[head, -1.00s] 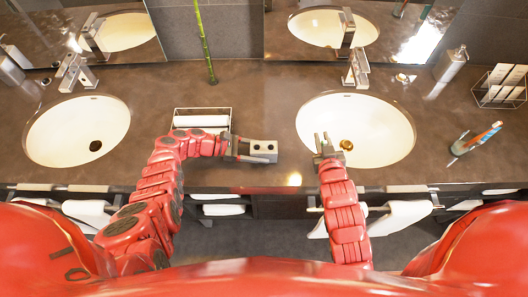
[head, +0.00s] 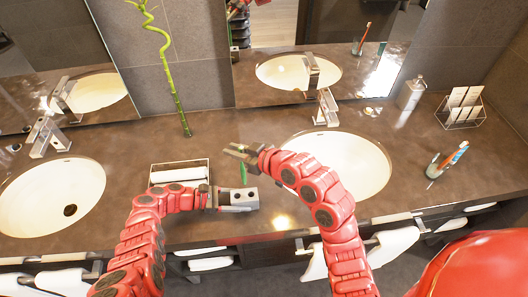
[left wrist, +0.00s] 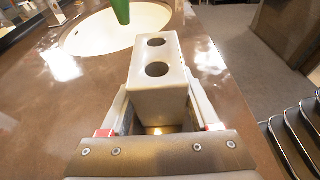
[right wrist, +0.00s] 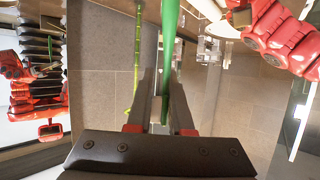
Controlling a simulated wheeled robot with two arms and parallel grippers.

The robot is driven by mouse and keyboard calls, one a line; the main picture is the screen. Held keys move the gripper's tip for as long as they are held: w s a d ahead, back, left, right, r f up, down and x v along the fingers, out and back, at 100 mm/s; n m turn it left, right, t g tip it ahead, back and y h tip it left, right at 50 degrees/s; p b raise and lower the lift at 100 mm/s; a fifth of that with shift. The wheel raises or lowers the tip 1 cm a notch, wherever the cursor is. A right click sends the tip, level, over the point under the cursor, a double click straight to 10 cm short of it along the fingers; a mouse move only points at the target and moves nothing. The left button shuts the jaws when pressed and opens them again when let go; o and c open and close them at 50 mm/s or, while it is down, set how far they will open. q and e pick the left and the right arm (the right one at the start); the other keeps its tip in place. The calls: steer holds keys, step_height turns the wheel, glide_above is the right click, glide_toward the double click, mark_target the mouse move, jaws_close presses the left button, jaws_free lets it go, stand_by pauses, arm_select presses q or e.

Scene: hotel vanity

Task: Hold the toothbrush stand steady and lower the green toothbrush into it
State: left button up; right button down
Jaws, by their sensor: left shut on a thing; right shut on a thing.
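The toothbrush stand (head: 244,198) is a pale block on the counter near its front edge. In the left wrist view the stand (left wrist: 160,88) shows two round holes on top, both empty. My left gripper (head: 226,199) is shut on the stand from its left side. My right gripper (head: 236,151) is shut on the green toothbrush (head: 243,174), which hangs down above and behind the stand. The toothbrush also shows between the fingers in the right wrist view (right wrist: 167,60). Its lower end (left wrist: 121,12) is apart from the holes in the left wrist view.
A wire basket with white rolled towels (head: 180,173) is just left of the stand. Sinks lie left (head: 48,196) and right (head: 345,165). A cup with brushes (head: 436,168) stands far right. A bamboo stalk (head: 180,105) rises at the back wall.

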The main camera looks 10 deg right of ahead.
step_height(320, 180, down, 8)
steer(key=s+a+n+g+y, duration=0.1)
steer(key=s+a, duration=0.1)
steer(key=a, duration=0.1)
steer(key=shift+s+r+g, duration=0.2)
steer(key=shift+r+g, duration=0.05)
steer(key=shift+g, duration=0.15)
stand_by(0.6)
steer(key=c, duration=0.7)
jaws_free()
steer(key=shift+c, duration=0.2)
steer(key=v, duration=1.2)
steer(key=shift+f, duration=0.2)
steer(key=shift+d, duration=0.15)
arm_select(q)
steer(key=o, duration=1.1)
steer(key=shift+c, duration=0.2)
